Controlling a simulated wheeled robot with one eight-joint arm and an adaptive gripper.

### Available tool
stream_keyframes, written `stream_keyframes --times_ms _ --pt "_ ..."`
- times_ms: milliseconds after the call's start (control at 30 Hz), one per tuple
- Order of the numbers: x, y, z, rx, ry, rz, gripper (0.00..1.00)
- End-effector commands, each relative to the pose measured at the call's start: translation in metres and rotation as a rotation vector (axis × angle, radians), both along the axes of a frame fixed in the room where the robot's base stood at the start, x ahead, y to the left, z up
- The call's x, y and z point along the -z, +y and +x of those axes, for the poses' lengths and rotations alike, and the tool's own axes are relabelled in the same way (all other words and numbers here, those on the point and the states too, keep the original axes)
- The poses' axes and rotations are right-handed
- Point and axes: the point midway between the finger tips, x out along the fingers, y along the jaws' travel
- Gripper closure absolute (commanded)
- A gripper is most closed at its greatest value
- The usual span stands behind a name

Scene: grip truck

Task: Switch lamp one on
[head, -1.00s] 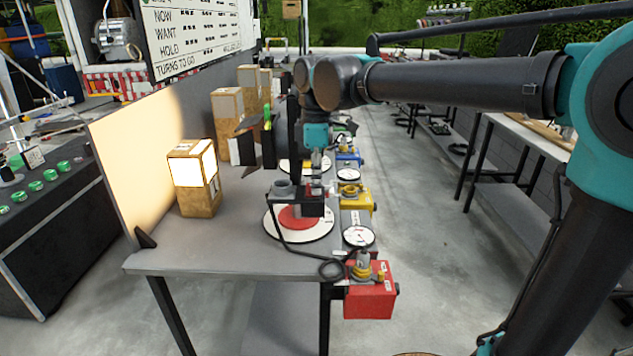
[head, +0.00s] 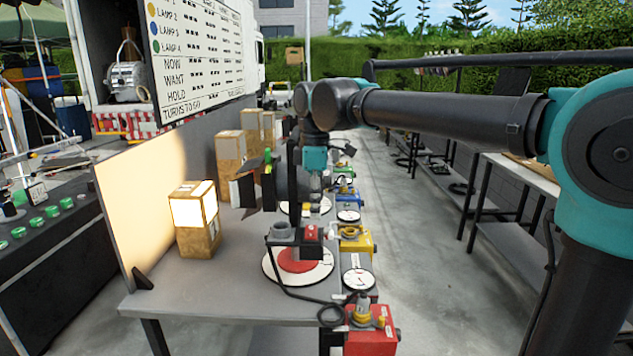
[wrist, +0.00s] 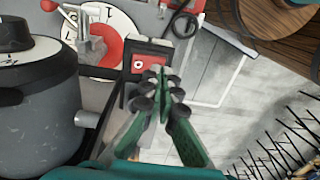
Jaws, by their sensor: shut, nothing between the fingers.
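A red-marked round dial base (head: 285,278) lies on the near part of the bench, with a black switch box bearing a red part (head: 311,233) over it. In the wrist view a red switch plate with a white ring (wrist: 138,64) sits on a black housing. My gripper (wrist: 161,76) has its green fingers together and empty, just right of and below that plate; contact cannot be judged. A large dark lamp housing (wrist: 35,95) fills the left of the wrist view. In the head view my gripper is largely hidden among the lamp parts.
A wooden block (head: 197,240) with a bright upper face stands left on the bench (head: 215,290). A red box (head: 370,335) and a yellow box (head: 356,240) hang along the bench's right edge. A cable loops at the front. Paved floor (head: 430,270) is clear to the right.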

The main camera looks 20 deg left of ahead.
Motion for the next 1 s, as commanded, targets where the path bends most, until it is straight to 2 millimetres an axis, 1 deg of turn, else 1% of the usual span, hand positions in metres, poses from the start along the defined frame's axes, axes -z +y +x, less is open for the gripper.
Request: stream_keyframes --times_ms 33,100,300,400,500,700,1000 --pt "-0.012 0.0 -0.001 0.0 0.0 0.0 1.0" --pt "-0.028 -0.001 -0.004 0.0 0.0 0.0 1.0" --pt "-0.068 -0.002 -0.009 -0.001 0.0 0.0 1.0" --pt "-0.083 -0.002 -0.011 0.0 0.0 0.0 1.0" --pt "-0.093 -0.002 -0.012 0.0 0.0 0.0 1.0" --pt "-0.1 -0.003 -0.014 0.0 0.0 0.0 1.0" --pt "-0.099 -0.004 -0.012 0.008 -0.001 0.001 1.0"
